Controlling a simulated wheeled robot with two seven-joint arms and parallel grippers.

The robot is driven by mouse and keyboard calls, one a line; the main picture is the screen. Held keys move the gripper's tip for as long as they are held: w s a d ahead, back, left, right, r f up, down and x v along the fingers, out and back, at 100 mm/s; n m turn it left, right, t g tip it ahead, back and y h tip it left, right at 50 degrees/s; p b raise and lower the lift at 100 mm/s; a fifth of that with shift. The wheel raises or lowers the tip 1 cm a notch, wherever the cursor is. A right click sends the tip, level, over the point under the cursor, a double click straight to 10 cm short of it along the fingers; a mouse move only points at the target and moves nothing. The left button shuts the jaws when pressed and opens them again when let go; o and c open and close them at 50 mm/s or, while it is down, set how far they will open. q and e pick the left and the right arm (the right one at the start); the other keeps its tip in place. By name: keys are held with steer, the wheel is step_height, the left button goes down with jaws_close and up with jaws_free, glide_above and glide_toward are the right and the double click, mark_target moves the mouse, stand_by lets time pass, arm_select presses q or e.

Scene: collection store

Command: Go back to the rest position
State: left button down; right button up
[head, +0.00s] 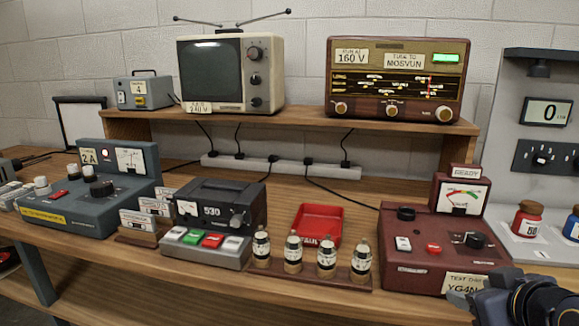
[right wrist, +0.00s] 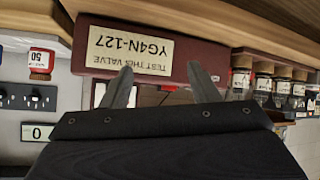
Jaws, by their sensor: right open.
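My right gripper (head: 460,299) is at the bottom right corner of the head view, in front of the dark red valve tester (head: 411,252). In the right wrist view its two fingers (right wrist: 160,70) stand apart with nothing between them. Beyond them is the tester's front face (right wrist: 192,52) with a label reading "TEST THIS VALVE YG4N-127", seen upside down. My left gripper is in neither view.
The wooden bench holds several valves in a rack (head: 310,279), a red tray (head: 318,222), a dark unit marked 530 (head: 214,206) and a blue-grey supply (head: 85,205). A television (head: 231,74) and radio (head: 398,80) stand on the shelf. Bottles (head: 527,219) stand at right.

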steer(key=s+a+f+m+g+y, duration=0.25)
steer(key=s+a+f, duration=0.25)
steer(key=s+f, duration=0.3)
steer(key=s+a+f+m+g+y, duration=0.1)
steer(key=s+a+f+g, duration=0.2)
steer(key=s+a+f, duration=0.35)
step_height(320, 180, up, 20)
steer(key=d+p, duration=0.2)
steer(key=p, duration=1.8)
steer(key=shift+s+f+p, duration=0.15)
steer(key=shift+s+p, duration=0.15)
steer(key=shift+s, duration=0.15)
